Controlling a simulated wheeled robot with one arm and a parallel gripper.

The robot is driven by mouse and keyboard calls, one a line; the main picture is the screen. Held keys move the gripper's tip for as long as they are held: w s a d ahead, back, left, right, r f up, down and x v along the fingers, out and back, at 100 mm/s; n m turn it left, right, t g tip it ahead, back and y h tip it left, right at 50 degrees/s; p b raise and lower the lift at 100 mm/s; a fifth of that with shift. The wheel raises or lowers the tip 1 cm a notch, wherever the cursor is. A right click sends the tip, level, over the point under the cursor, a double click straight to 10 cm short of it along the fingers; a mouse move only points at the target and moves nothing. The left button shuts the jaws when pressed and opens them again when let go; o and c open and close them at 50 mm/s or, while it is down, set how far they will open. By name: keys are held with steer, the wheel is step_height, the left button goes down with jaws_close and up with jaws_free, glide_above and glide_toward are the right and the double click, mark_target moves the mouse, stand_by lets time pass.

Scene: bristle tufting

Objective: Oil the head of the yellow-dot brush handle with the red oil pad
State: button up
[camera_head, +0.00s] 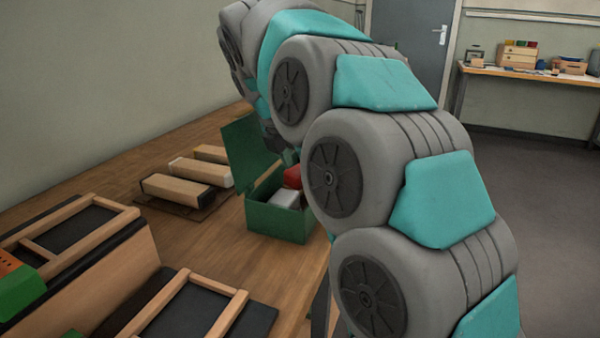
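A red pad (292,177) sits in an open green box (278,223) on the wooden bench, partly hidden by my arm. Several wooden brush handles (175,191) lie side by side on a dark mat left of the box. No yellow dot can be made out on them, so I cannot tell which is the yellow-dot handle. My gripper (291,156) is mostly hidden behind my arm; only a small dark part shows just above the red pad. Whether it touches the pad or holds anything cannot be seen.
A white-grey block (287,198) is in the box beside the red pad. The box's raised lid (250,150) stands at its back left. Wooden frames with dark panels (75,228) and a green-and-orange item (18,284) are in the left foreground. Bare bench lies between.

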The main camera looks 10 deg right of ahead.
mark_target(300, 168)
steer(key=shift+r, duration=2.65)
